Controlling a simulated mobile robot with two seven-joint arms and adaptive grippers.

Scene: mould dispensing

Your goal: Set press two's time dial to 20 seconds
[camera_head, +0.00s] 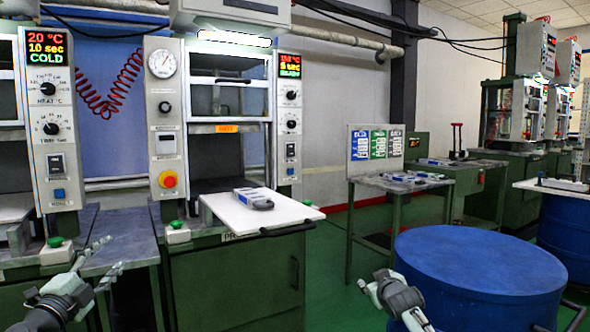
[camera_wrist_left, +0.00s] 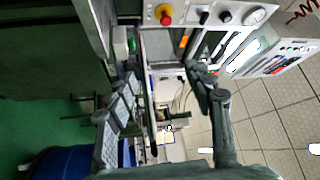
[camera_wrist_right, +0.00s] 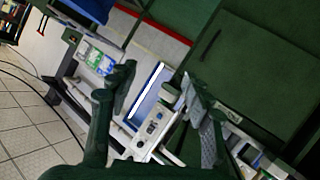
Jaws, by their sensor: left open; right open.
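Two press control panels show in the head view. The left panel (camera_head: 50,120) has a display (camera_head: 46,44) reading 20 °C, 10 sec, COLD, with a black time dial (camera_head: 51,128) below the heat dial. The middle press's right-hand panel (camera_head: 289,115) has a small display (camera_head: 289,65) that seems to read 5 sec, READY, with a lower dial (camera_head: 291,124). I cannot tell which is press two; a front label is partly hidden. My left gripper (camera_head: 110,255) is open and empty, below and right of the left panel. My right gripper (camera_head: 373,285) is open and empty near the blue drum.
A white shelf (camera_head: 225,213) with a grey-blue mould (camera_head: 253,199) juts out from the middle press. A red emergency button (camera_head: 168,180) sits left of it. A blue drum (camera_head: 480,258) stands at front right. A side table (camera_head: 380,184) holds moulds. Green floor is open between.

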